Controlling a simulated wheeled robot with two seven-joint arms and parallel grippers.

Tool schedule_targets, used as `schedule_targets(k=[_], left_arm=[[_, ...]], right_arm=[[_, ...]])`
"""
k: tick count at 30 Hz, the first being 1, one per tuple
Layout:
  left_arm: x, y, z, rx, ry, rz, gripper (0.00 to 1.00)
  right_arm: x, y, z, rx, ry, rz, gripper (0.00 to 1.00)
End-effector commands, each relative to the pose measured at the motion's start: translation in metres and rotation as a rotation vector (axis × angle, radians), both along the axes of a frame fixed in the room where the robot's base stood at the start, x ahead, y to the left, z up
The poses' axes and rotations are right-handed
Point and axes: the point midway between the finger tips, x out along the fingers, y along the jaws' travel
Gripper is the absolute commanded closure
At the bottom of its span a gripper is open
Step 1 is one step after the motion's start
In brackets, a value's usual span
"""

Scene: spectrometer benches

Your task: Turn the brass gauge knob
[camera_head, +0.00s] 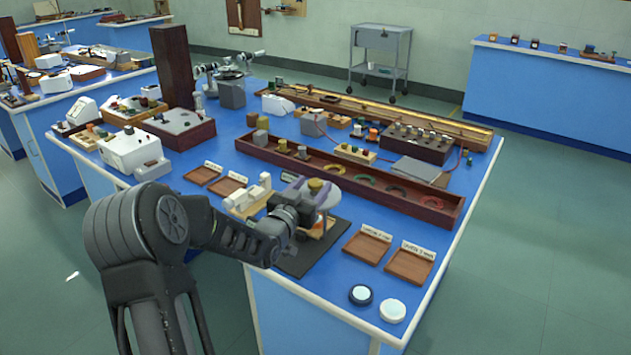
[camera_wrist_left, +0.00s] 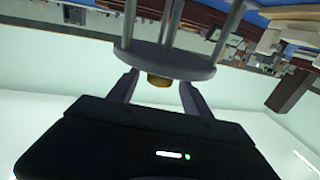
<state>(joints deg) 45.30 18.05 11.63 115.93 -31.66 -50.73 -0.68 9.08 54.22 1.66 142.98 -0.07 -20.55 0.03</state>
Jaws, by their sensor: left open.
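The brass gauge knob (camera_head: 316,184) shows as a small yellowish cap on top of a gauge with a grey round plate (camera_wrist_left: 165,62) and upright posts, on the near part of the blue bench. My left gripper (camera_head: 311,190) is at the top of the gauge, its arm coming in from the left. In the left wrist view, the brass knob (camera_wrist_left: 158,81) sits between the two open fingers, with a gap to each side. The gripper's body and arm hide part of the gauge in the head view. My right gripper is not in view.
A dark mat (camera_head: 298,264) lies under the gauge. Two shallow wooden trays (camera_head: 408,266) stand to its right, with two round discs (camera_head: 392,310) near the front edge. A long wooden tray (camera_head: 340,178) holding rings and weights lies behind. A white instrument (camera_head: 131,152) stands at left.

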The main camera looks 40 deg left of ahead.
Motion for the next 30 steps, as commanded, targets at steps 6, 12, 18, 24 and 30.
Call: schedule_targets(k=[6, 12, 18, 24, 30], left_arm=[[0.021, 0.003, 0.001, -0.001, -0.001, -0.001, 0.43], [0.023, 0.004, 0.000, -0.001, 0.000, -0.001, 0.43], [0.022, 0.004, 0.000, -0.001, 0.000, -0.001, 0.52], [0.022, 0.004, 0.000, -0.001, 0.000, -0.001, 0.69], [0.022, 0.004, 0.000, -0.001, -0.001, -0.001, 0.85]], right_arm=[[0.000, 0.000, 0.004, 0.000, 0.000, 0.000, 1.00], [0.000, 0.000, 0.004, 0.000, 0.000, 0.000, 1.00], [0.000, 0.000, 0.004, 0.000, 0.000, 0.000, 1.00], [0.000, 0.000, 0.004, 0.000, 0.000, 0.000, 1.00], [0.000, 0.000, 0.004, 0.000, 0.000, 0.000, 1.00]])
